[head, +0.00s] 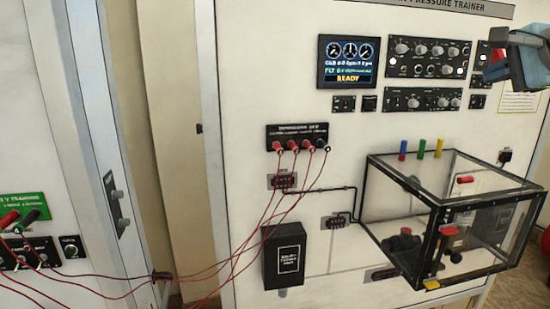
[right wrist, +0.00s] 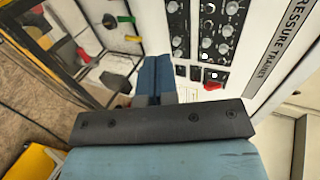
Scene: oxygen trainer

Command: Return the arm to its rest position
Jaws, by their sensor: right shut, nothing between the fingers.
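My right gripper (head: 497,68) is at the upper right edge of the head view, in front of the white trainer panel (head: 270,75). In the right wrist view, its blue fingers (right wrist: 153,76) are together with nothing between them. It is above and to the right of the clear box (head: 455,215) and apart from it, as far as I can tell. The rest of my right arm is mostly outside the head view. My left gripper is not in view.
The black-framed clear box juts out from the panel. A screen (head: 348,62) reads READY. Red cables (head: 255,240) run from a black socket block (head: 297,137) toward the left cabinet. A black box (head: 285,258) is mounted low on the panel.

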